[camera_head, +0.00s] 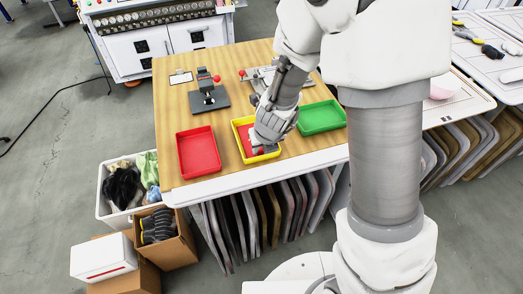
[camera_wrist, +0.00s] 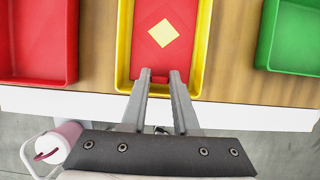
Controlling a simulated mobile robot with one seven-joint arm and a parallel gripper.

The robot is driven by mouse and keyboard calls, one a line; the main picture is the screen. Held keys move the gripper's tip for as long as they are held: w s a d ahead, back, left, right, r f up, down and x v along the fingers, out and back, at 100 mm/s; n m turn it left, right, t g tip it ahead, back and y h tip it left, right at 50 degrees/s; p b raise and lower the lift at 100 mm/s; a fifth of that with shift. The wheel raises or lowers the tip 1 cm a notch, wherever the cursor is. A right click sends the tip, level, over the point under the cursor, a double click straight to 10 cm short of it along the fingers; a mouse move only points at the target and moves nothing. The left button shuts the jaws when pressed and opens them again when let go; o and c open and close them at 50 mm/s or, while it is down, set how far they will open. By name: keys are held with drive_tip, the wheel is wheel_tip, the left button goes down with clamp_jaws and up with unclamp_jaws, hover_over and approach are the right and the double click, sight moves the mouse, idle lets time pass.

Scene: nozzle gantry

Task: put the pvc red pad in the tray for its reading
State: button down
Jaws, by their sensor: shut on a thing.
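The red pad (camera_wrist: 176,56) is a flat red sheet with a pale yellow diamond on it. In the wrist view it lies within the outline of the yellow tray (camera_wrist: 122,50); I cannot tell whether it rests on the floor of the tray. My gripper (camera_wrist: 159,78) is shut on the red grip at the pad's near end, close to the tray's near wall. In the head view, my gripper (camera_head: 264,143) is over the yellow tray (camera_head: 236,137) and hides much of the pad (camera_head: 247,143).
A red tray (camera_head: 199,152) stands left of the yellow one and a green tray (camera_head: 322,117) right. Behind are a dark stand with a red knob (camera_head: 208,97) and a grey fixture (camera_head: 259,73). A white bin (camera_head: 113,205) and boxes stand on the floor at left.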

drive_tip(key=c, duration=0.7)
unclamp_jaws()
drive_tip(key=shift+o, duration=0.2)
drive_tip(key=p+v, duration=0.8)
drive_tip(key=v, duration=0.4)
